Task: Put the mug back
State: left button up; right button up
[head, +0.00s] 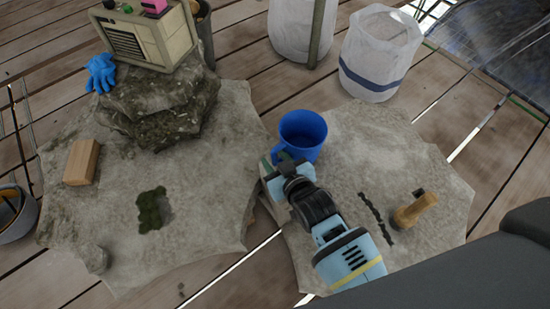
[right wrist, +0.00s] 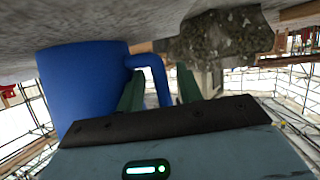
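A blue mug (head: 303,135) stands upright on the right stone slab, near its back left edge. In the right wrist view the mug (right wrist: 80,85) fills the left side, with its handle (right wrist: 160,78) pointing right. My right gripper (head: 275,167) reaches in from the front at the mug's handle side. In the right wrist view my right gripper's green fingers (right wrist: 158,90) are apart, with the handle between them; a gap shows beside the right finger. My left gripper is not in view.
Two stone slabs (head: 410,160) lie on wooden planks with gaps. A beige radio-like box (head: 140,40) sits on a rock beside blue gloves (head: 101,72). A wooden block (head: 82,162), moss (head: 152,209) and a wooden-handled tool (head: 415,209) lie around.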

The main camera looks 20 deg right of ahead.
jog(key=p+v, duration=0.4)
jog(key=v, duration=0.6)
jog(key=shift+s+r, duration=0.15)
jog(key=shift+r, duration=0.1)
jog(key=shift+s+r, duration=0.1)
jog(key=shift+s, duration=0.35)
